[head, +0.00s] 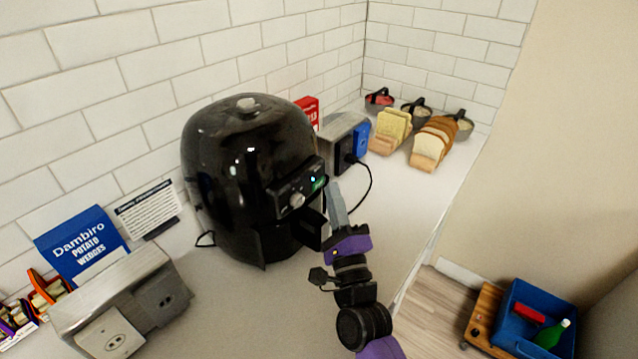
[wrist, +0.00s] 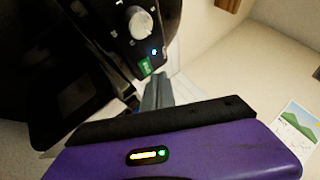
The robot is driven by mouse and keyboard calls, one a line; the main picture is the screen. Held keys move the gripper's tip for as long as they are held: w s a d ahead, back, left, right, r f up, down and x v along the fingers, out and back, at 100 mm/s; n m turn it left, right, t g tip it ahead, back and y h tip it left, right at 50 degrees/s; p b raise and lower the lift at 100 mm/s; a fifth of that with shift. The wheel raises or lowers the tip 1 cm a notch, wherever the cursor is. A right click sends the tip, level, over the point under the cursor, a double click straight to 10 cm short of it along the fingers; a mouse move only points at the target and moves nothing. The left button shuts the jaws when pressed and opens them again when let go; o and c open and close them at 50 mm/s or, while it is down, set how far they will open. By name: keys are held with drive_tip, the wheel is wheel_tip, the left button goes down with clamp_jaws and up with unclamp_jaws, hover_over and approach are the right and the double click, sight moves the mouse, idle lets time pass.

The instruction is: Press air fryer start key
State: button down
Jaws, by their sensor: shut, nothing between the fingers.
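The black air fryer (head: 240,170) stands on the counter against the tiled wall. Its control panel (head: 297,190) faces right, with a silver knob (head: 297,200), a small lit blue-white light and a green key (head: 318,183). In the wrist view the knob (wrist: 140,23) is above the green key (wrist: 145,67), with the lit light (wrist: 154,51) just beside the key. My gripper (head: 334,186) is shut and empty, its fingertips close to the panel near the green key. In the wrist view my gripper (wrist: 157,80) has its tips just beside the key; I cannot tell whether they touch.
A metal outlet box (head: 120,290) and a blue potato wedges box (head: 82,245) are at left. Another outlet box (head: 342,140), bread racks (head: 432,142) and bowls (head: 415,112) stand behind. A black cord loops right of the fryer.

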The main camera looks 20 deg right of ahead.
drive_tip(key=shift+w, duration=0.1)
idle(0.5)
drive_tip(key=shift+w+a, duration=0.25)
drive_tip(key=shift+w+a, duration=0.2)
drive_tip(key=shift+w, duration=0.05)
idle(0.7)
idle(0.4)
drive_tip(key=shift+s+d+b, duration=0.45)
drive_tip(key=shift+s+b, duration=0.05)
drive_tip(key=shift+s, duration=0.1)
drive_tip(key=shift+s+d+b, duration=0.7)
drive_tip(key=shift+s+d, duration=0.05)
drive_tip(key=shift+s, duration=0.3)
drive_tip(key=shift+s+d+b, duration=0.65)
drive_tip(key=shift+s+d, duration=0.05)
drive_tip(key=shift+s, duration=0.3)
